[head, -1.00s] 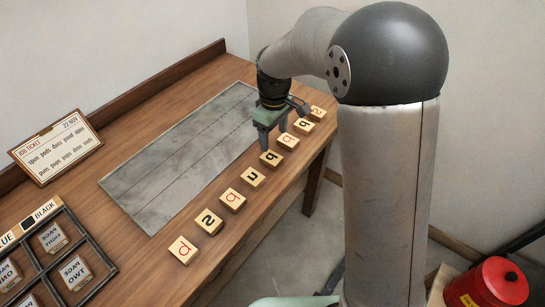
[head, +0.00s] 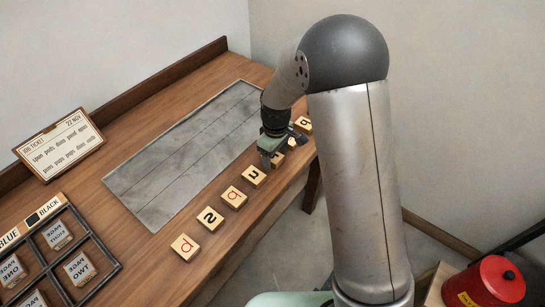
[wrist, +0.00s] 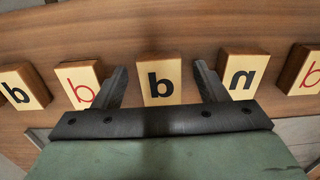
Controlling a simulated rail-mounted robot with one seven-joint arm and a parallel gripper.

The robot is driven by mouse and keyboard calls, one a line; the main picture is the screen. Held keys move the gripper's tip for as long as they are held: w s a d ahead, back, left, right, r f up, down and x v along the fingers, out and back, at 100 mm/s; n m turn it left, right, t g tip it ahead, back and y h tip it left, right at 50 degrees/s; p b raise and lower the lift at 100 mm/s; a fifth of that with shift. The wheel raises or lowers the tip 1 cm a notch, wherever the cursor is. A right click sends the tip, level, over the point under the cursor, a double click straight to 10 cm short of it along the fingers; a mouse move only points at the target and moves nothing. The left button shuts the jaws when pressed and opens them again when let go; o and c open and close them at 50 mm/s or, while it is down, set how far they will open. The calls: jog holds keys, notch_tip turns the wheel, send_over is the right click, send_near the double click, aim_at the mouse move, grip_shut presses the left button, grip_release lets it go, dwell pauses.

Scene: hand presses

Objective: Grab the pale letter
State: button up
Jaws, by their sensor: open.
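A row of pale cream-faced letter blocks lies along the table's front. Their letters are black or red; I see no letter that is itself pale. In the wrist view a black-lettered block (wrist: 159,91) sits between the fingers of my open gripper (wrist: 161,78), with gaps on both sides. A red-lettered block (wrist: 79,86) is left of it and a black-lettered one (wrist: 242,86) right. In the head view my gripper (head: 273,160) is over the row and partly hides the block beneath. Blocks with a black s (head: 210,219) and red letters (head: 234,198), (head: 185,247) are nearer.
A grey metal plate (head: 165,165) lies behind the row. A job ticket (head: 60,145) stands at the left. A dark compartment rack (head: 100,283) with labelled blocks is at the near left. A red can (head: 492,285) stands at the lower right, off the table.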

jog(key=c, duration=1.1)
jog(key=shift+o, duration=0.2)
jog(key=shift+r, duration=0.15)
